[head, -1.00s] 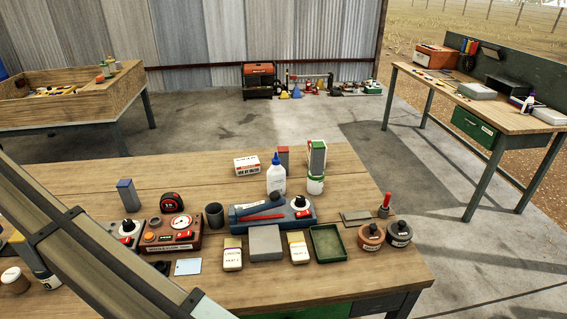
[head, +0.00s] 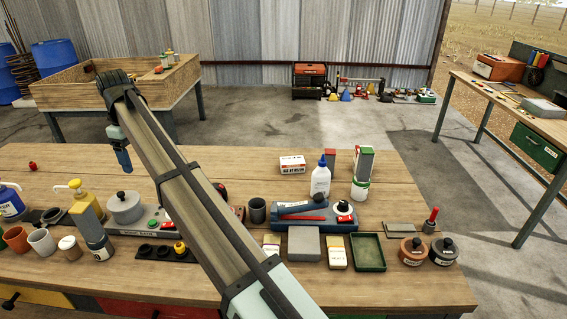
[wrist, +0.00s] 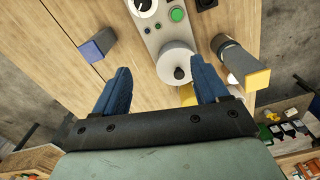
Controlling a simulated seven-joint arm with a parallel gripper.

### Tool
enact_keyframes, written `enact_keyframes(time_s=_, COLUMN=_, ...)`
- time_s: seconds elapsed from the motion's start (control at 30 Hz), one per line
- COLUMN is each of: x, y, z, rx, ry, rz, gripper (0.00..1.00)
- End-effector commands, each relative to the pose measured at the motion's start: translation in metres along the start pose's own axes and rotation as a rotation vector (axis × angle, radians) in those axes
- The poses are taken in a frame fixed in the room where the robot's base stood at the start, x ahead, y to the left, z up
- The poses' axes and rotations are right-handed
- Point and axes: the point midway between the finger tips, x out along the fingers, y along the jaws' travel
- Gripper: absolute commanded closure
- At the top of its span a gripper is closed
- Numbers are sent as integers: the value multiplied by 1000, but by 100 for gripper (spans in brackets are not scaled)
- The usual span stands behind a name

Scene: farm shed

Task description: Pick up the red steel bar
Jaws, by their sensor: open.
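The red steel bar (head: 330,157) appears to be the upright grey bar with a red top at the back of the bench, in the head view. It stands between a white bottle (head: 320,181) and a green-topped bar (head: 364,163), and its lower part is partly hidden. My gripper (head: 123,160) hangs over the left part of the bench, well left of the red bar. In the wrist view my gripper (wrist: 162,78) is open, its blue fingers apart with nothing held. Below it is a grey lidded pot (wrist: 176,62). The red bar does not show in the wrist view.
A white box (head: 292,164) lies left of the red bar.

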Motion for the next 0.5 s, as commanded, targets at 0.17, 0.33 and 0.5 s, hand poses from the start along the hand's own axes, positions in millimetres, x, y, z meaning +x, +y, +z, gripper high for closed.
enact_keyframes(time_s=0.17, x=6, y=78, z=56, rx=113, ry=-6, rz=-5, gripper=27)
enact_keyframes(time_s=0.33, x=13, y=144, z=115, rx=215, ry=-11, rz=-10, gripper=27)
enact_keyframes(time_s=0.5, x=19, y=203, z=179, rx=316, ry=-15, rz=-17, gripper=27)
